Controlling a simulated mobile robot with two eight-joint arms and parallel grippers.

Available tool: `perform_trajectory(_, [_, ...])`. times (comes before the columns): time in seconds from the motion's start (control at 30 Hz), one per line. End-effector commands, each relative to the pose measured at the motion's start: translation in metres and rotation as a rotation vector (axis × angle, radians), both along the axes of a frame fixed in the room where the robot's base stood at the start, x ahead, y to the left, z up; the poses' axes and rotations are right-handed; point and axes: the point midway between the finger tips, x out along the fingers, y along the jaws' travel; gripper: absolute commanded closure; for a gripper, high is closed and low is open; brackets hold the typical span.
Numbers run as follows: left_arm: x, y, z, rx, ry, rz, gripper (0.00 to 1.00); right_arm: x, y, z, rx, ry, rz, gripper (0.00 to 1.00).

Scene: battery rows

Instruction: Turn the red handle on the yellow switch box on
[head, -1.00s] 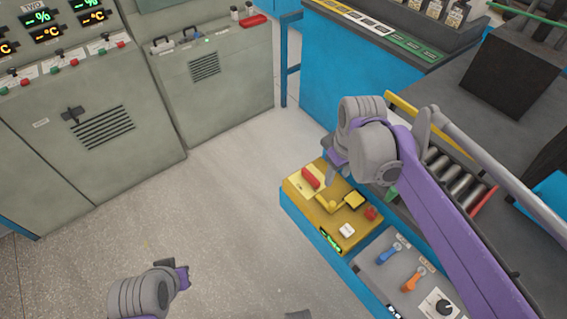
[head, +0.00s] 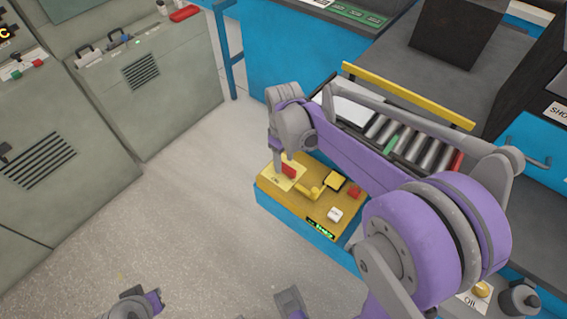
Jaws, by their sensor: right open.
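The yellow switch box (head: 275,187) sits on the blue bench (head: 268,211) near the middle of the head view. Its red handle (head: 289,170) stands on a pale plate at the box's far left part. My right gripper (head: 280,165) is over that plate, pointing down, right beside the red handle. It is open. Whether its fingers straddle the handle cannot be told, as the wrist hides part of it. My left gripper (head: 153,299) is low at the bottom left, away from the box; its finger gap does not show clearly.
The box top also carries a yellow lever (head: 310,193), a white button (head: 335,214) and a small red part (head: 354,191). A tray of metal cylinders (head: 400,140) with a yellow bar (head: 405,95) lies behind my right arm. Grey cabinets (head: 170,110) stand left; open floor lies between.

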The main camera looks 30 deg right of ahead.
Motion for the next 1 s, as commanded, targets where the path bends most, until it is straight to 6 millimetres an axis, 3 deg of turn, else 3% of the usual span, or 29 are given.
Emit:
perform_trajectory(0.2, [0.000,0.000,-0.003,0.000,0.001,0.000,1.00,0.000,0.000,-0.018,0.000,0.000,0.000,0.47])
perform_trajectory(0.47, [0.000,0.000,-0.003,0.000,0.001,0.000,1.00,0.000,0.000,-0.019,0.000,0.000,0.000,0.47])
perform_trajectory(0.77, [0.000,0.000,-0.003,0.000,0.001,0.000,1.00,0.000,0.000,-0.018,0.000,0.000,0.000,0.98])
perform_trajectory(1.0, [0.000,0.000,-0.003,0.000,0.001,0.000,1.00,0.000,0.000,-0.018,0.000,0.000,-0.001,1.00])
